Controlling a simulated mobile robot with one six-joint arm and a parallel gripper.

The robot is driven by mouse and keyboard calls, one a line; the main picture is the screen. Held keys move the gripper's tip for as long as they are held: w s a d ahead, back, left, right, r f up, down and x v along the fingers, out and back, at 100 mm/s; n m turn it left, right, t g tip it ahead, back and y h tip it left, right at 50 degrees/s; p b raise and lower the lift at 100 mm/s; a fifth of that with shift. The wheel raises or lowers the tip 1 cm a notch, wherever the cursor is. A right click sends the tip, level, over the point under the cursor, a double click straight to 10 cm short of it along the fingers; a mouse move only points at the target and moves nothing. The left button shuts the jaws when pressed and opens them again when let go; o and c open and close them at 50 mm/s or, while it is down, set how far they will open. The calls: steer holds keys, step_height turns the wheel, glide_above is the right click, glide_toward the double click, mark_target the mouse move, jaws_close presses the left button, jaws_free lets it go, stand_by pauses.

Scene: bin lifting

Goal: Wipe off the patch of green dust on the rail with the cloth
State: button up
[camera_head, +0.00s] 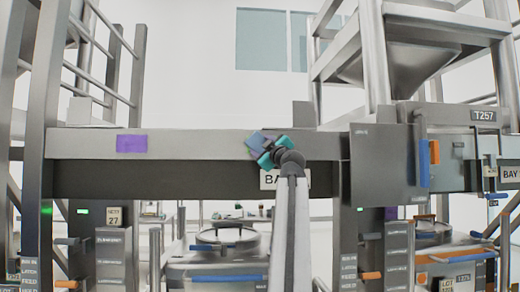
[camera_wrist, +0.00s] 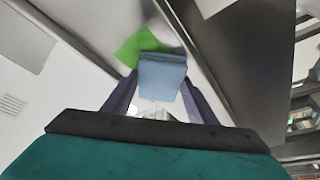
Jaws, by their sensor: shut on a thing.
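The rail (camera_head: 200,145) is a long grey beam running across the head view. My gripper (camera_head: 264,147) is at the rail's face, right of its middle. It is shut on a folded blue-grey cloth (camera_wrist: 162,76), held between its two dark fingers in the wrist view. The cloth also shows as a small bluish shape (camera_head: 256,141) in the head view. The green dust patch (camera_wrist: 139,46) lies just beyond the cloth's upper left edge in the wrist view, partly covered by it. I cannot tell whether the cloth touches the rail.
A purple patch (camera_head: 131,143) is on the rail further left. A BAY sign (camera_head: 269,180) hangs below the rail behind my arm. A dark grey panel (camera_head: 383,164) stands at the rail's right end. Upright posts and a steel hopper (camera_head: 405,60) flank the rail.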

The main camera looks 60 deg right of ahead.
steer(key=shift+s+d+b, duration=1.1)
steer(key=shift+s+b, duration=0.3)
steer(key=shift+b, duration=0.25)
steer(key=shift+s+d+f+b, duration=0.1)
steer(key=shift+s+d+b, duration=0.45)
steer(key=shift+s, duration=0.3)
steer(key=shift+s+d+b, duration=0.5)
steer(key=shift+s+d, duration=0.05)
steer(key=shift+s, duration=0.3)
steer(key=shift+w, duration=0.1)
steer(key=shift+w+a, duration=0.6)
steer(key=shift+w, duration=0.25)
steer(key=shift+w+a, duration=0.55)
steer(key=shift+w, duration=0.25)
steer(key=shift+a+b, duration=0.1)
steer(key=shift+b, duration=0.2)
